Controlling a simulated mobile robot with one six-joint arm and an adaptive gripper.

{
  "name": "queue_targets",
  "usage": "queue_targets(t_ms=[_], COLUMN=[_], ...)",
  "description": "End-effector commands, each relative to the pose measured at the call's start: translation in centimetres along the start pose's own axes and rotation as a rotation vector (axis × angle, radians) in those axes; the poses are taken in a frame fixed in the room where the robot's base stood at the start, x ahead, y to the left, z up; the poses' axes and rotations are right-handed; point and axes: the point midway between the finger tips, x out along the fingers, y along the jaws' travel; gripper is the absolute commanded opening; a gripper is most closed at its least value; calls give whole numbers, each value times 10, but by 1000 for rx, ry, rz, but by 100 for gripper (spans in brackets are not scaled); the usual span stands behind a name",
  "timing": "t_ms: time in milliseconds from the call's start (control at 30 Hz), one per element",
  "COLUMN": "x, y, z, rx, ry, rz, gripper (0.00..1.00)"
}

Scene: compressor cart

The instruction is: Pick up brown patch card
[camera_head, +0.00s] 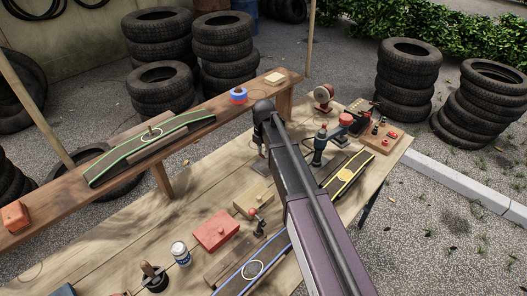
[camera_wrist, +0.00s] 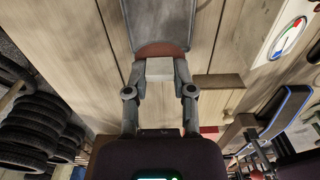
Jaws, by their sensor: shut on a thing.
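In the head view my gripper (camera_head: 262,146) is small and dark at the far end of my arm, over the middle of the bench near the raised plank. The card cannot be made out there.
The bench (camera_head: 140,238) holds a red box (camera_head: 215,231), a pale wooden block (camera_head: 253,198) and a white can (camera_head: 180,252). A raised plank (camera_head: 60,208) carries a green-edged strip (camera_head: 150,142) and a blue roll (camera_head: 238,95). Tools crowd the right end.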

Motion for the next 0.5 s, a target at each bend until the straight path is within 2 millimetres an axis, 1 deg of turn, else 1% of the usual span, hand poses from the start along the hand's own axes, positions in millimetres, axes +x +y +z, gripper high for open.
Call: queue_targets(t_ms=[33,200,500], x=[-10,-22,-30], y=[0,0,0], z=[0,0,0], rx=[0,0,0], ry=[0,0,0], rz=[0,0,0], gripper=[14,14,14])
